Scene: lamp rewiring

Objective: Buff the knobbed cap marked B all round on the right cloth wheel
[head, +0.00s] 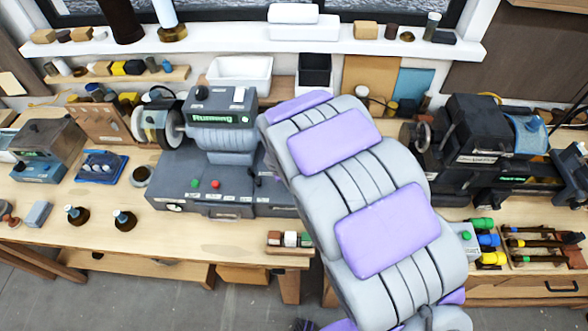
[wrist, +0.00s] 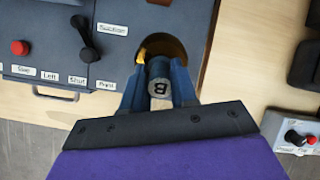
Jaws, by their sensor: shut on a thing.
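In the wrist view my gripper (wrist: 159,78) is shut on a dark grey knob marked B, the knob of the cap (wrist: 167,45). The cap is a brown disc just beyond the fingertips, with a small bright yellow patch at its left edge. The buffing machine (head: 215,180) shows a green "Running" display in the head view, and its grey body also shows in the wrist view (wrist: 45,60). A pale cloth wheel (head: 153,126) is on its left side. My arm hides the right wheel and my gripper in the head view; I cannot tell whether cap and wheel touch.
A lever (wrist: 84,40) labelled Left, Shut and Right, and a red button (wrist: 19,47), lie left of my gripper. Two dark knobbed pieces stand at the bench's front left (head: 77,214). A dark machine (head: 475,140) stands right. Bare wood lies right of my gripper.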

